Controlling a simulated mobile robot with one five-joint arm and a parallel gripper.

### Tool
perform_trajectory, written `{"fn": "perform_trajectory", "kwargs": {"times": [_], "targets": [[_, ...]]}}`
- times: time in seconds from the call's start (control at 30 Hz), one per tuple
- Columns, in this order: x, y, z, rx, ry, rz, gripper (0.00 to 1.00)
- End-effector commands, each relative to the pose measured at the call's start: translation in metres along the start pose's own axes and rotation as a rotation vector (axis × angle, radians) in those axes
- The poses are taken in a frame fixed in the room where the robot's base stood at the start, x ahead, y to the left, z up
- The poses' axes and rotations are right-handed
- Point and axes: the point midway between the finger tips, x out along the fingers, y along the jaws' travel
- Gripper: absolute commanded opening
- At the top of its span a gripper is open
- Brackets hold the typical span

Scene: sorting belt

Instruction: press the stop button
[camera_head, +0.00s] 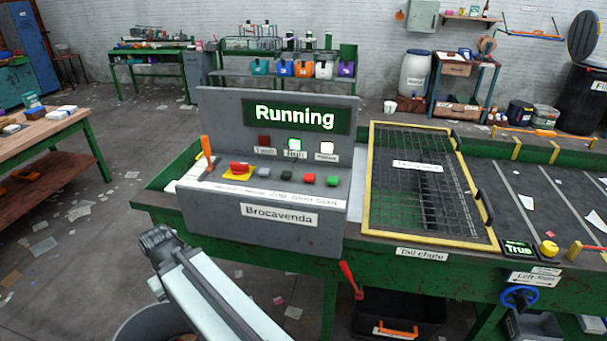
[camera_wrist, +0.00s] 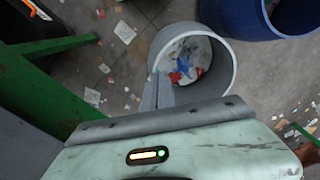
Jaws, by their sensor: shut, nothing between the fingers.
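The control box (camera_head: 272,160) stands on the green belt table and its screen reads "Running". On its sloped front is a row of buttons. A red square button (camera_head: 308,178) sits left of a green one (camera_head: 332,180), above labels that seem to read "Jog", "Stop" and "Start". A larger red knob (camera_head: 240,167) on a yellow base is further left. My gripper (camera_wrist: 160,77) is shut and empty in the wrist view, over the floor by a grey bin. In the head view my arm is below and left of the box, and the fingertips cannot be made out.
An orange-handled lever (camera_head: 207,150) rises at the box's left end. A yellow-framed mesh guard (camera_head: 425,180) is to its right. The grey bin (camera_wrist: 222,80) holds scraps, with a blue barrel (camera_wrist: 265,15) beside it. A green beam (camera_wrist: 45,48) lies left of my gripper.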

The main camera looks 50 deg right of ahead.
Motion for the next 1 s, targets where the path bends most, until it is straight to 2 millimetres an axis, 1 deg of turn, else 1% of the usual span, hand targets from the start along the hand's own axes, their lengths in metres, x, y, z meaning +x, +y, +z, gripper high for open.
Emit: {"fn": "perform_trajectory", "kwargs": {"times": [0.1, 0.17, 0.23, 0.27, 0.3, 0.37, 0.4, 0.47, 0.5, 0.57, 0.6, 0.67, 0.7, 0.77, 0.8, 0.83, 0.87, 0.9, 1.0], "targets": [[-0.001, 0.0, 0.0, 0.0, 0.0, -0.001, 0.0], [-0.006, 0.004, -0.002, 0.007, 0.003, -0.007, 0.0], [-0.023, 0.017, -0.006, 0.026, 0.015, -0.03, 0.0], [-0.033, 0.029, -0.009, 0.044, 0.023, -0.045, 0.0], [-0.05, 0.049, -0.014, 0.071, 0.038, -0.07, 0.0], [-0.079, 0.077, -0.021, 0.113, 0.072, -0.116, 0.0], [-0.099, 0.097, -0.026, 0.142, 0.099, -0.148, 0.0], [-0.127, 0.129, -0.032, 0.186, 0.145, -0.194, 0.0], [-0.145, 0.15, -0.035, 0.215, 0.178, -0.22, 0.0], [-0.171, 0.183, -0.038, 0.259, 0.228, -0.256, 0.0], [-0.188, 0.205, -0.038, 0.288, 0.263, -0.276, 0.0], [-0.21, 0.237, -0.037, 0.329, 0.316, -0.302, 0.0], [-0.223, 0.258, -0.035, 0.355, 0.35, -0.316, 0.0], [-0.241, 0.289, -0.031, 0.395, 0.403, -0.333, 0.0], [-0.253, 0.31, -0.026, 0.422, 0.438, -0.343, 0.0], [-0.262, 0.327, -0.023, 0.443, 0.466, -0.349, 0.0], [-0.271, 0.344, -0.018, 0.465, 0.495, -0.354, 0.0], [-0.282, 0.365, -0.011, 0.491, 0.532, -0.359, 0.0], [-0.306, 0.413, 0.007, 0.551, 0.618, -0.365, 0.0]]}}
